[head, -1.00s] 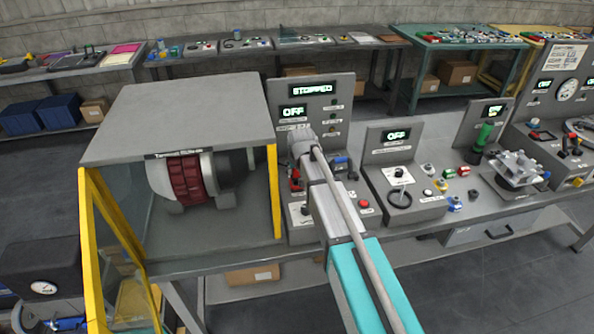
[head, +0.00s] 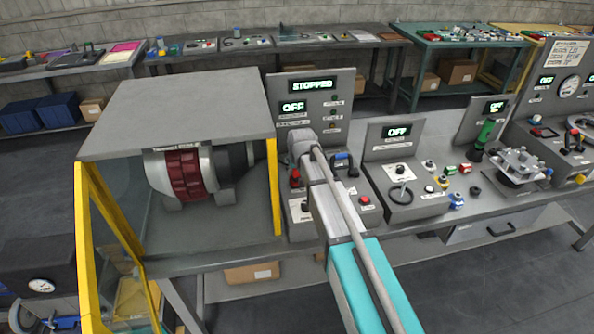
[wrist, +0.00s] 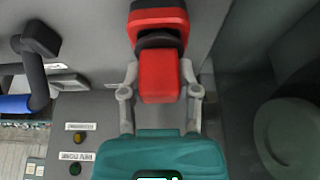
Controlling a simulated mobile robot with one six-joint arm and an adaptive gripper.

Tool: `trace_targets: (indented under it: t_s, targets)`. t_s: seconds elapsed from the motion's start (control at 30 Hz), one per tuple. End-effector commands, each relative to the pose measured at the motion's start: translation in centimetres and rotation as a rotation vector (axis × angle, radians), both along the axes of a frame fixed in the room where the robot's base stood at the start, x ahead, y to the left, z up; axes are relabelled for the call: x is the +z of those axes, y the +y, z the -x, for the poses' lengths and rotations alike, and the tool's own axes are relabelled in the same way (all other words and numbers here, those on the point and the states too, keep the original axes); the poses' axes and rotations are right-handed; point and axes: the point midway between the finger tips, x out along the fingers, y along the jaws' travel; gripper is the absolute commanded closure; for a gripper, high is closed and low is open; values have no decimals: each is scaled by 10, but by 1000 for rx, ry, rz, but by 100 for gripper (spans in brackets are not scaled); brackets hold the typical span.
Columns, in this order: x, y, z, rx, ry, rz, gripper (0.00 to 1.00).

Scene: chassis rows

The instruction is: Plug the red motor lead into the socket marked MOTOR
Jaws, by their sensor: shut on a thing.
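In the wrist view my gripper (wrist: 160,80) is shut on a red block-shaped plug (wrist: 158,78), with a finger on each side. A dark round collar (wrist: 158,40) meets the plug's far end, and another red part (wrist: 158,14) lies just beyond it. I cannot tell whether the plug is seated in a socket. No MOTOR marking is readable. In the head view my arm hides the gripper and the plug, in front of the upright grey panel (head: 343,83) that reads STOPPED and OFF. A red knob-like piece (head: 295,179) shows left of my arm.
A blue-gripped lever (wrist: 15,104) is left of my gripper; it also shows in the head view (head: 343,157). A motor (head: 187,176) stands under a grey-topped guard with yellow posts (head: 276,190). Another OFF console (head: 398,142) stands to the right.

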Motion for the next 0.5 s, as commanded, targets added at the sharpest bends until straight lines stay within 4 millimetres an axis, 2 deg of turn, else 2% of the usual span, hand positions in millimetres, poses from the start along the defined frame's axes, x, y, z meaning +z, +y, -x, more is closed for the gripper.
trace_targets:
  t_s: [0.3, 0.33, 0.5]
  targets:
    - [-7, 0, 0, 0, 0, 0, 100]
    - [-6, 0, 0, 0, 0, 0, 57]
    - [-6, 0, 0, 0, 0, 0, 25]
